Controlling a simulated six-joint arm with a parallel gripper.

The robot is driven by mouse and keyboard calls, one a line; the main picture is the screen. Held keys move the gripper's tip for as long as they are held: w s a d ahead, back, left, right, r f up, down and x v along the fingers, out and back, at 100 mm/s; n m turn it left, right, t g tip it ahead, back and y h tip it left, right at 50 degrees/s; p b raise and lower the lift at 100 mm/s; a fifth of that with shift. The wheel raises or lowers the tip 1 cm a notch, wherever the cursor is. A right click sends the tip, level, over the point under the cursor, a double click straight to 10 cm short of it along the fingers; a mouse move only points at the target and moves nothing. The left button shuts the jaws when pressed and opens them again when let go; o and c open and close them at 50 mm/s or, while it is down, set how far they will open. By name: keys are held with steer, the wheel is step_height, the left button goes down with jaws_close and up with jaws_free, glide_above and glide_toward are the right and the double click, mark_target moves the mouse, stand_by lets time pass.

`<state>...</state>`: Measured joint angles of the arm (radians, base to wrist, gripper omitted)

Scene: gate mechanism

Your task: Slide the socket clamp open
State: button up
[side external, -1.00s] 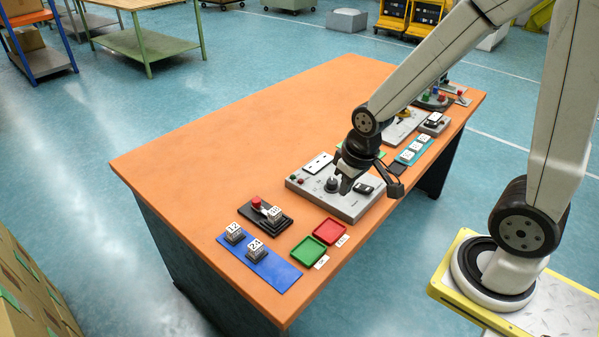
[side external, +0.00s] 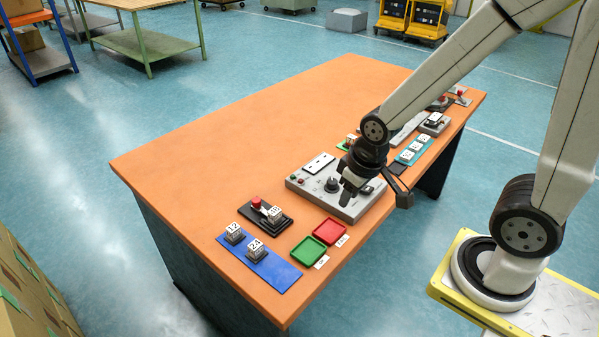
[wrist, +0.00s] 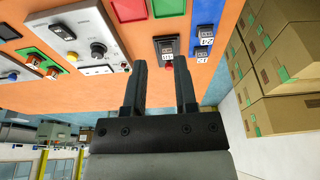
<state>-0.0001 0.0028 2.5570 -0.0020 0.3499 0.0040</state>
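The socket clamp (side external: 285,222) is a black base on the near left of the orange table, with a red knob (side external: 255,202) and a pale numbered cube (side external: 274,214) on it. In the wrist view the clamp (wrist: 159,41) lies beyond and roughly between my fingertips, with its red knob (wrist: 168,63) towards me. My gripper (side external: 350,192) is above the grey control panel, to the right of the clamp and apart from it. In the wrist view my gripper (wrist: 160,62) has its two fingers apart with nothing held between them.
The grey panel (side external: 310,183) with a dark knob stands under my gripper. Red (side external: 328,231) and green (side external: 308,250) trays sit near the clamp. A blue mat (side external: 285,277) holds two numbered cubes. The table's far left half (side external: 230,150) is clear.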

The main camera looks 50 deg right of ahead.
steer(key=o, duration=0.4)
steer(key=shift+w, duration=0.25)
steer(key=shift+c, duration=0.2)
steer(key=shift+o, duration=0.4)
steer(key=shift+w, duration=0.35)
steer(key=m+t+h, duration=0.1)
steer(key=m+h, duration=0.1)
steer(key=m, duration=0.3)
glide_toward(256, 200)
steer(key=f, duration=0.2)
steer(key=shift+w+d, duration=0.15)
steer(key=shift+f, duration=0.15)
steer(key=shift+x, duration=3.75)
steer(key=shift+w, duration=0.15)
jaws_close()
